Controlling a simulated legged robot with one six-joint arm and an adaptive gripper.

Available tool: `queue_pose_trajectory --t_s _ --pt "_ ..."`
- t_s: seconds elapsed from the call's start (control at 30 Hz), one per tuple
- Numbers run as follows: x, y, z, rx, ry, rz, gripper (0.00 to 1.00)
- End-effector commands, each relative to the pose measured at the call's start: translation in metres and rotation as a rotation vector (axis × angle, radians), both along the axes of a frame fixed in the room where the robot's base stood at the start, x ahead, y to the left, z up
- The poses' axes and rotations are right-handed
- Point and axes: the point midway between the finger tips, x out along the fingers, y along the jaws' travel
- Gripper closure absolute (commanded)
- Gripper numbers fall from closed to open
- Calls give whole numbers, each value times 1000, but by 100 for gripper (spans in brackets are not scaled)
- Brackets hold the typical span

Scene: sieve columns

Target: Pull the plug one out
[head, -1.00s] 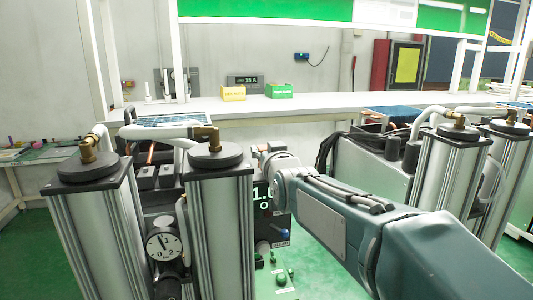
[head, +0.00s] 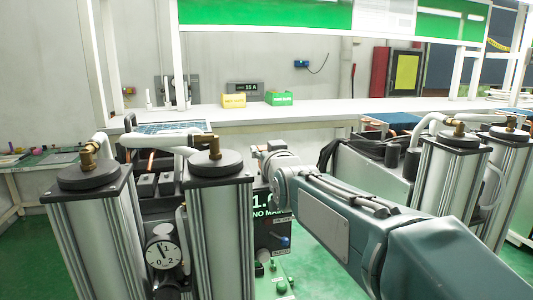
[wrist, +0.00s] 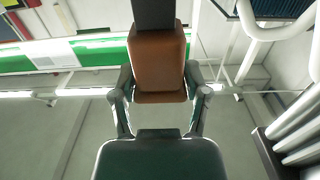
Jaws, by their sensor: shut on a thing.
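An orange-brown plug (wrist: 160,62) sits between the two fingers of my gripper (wrist: 160,80) in the wrist view. The fingers press on its left and right sides. A dark strip (wrist: 154,14) runs from the plug to the top edge of the wrist view; I cannot tell whether it is a cable or a mount. In the head view my arm reaches in beside the near column, and the fingertips and plug are hidden. A black panel (head: 270,228) behind that column carries a lit display that reads in part "1." and "NO MAI".
Silver sieve columns (head: 215,235) stand left, with a pressure gauge (head: 163,255) between two of them. More columns (head: 450,190) stand right. A white bench (head: 330,108) with yellow and green boxes runs behind. Green floor shows at the lower middle.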

Motion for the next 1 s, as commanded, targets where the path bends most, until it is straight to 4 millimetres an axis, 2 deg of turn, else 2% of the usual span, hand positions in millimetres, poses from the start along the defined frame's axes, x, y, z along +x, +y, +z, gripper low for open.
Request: queue_pose_trajectory --t_s 0.1,0.13,0.17,0.2,0.7,0.87,1.0 --pt "0 0 2 0 1 1 97" --pt "0 0 1 0 1 1 31" --pt "0 0 1 0 1 1 18" --pt "0 0 1 -1 2 1 0" --pt "-3 -1 2 0 1 0 0" --pt "-22 -6 2 0 0 0 0" --pt "-46 -13 2 0 0 0 0"
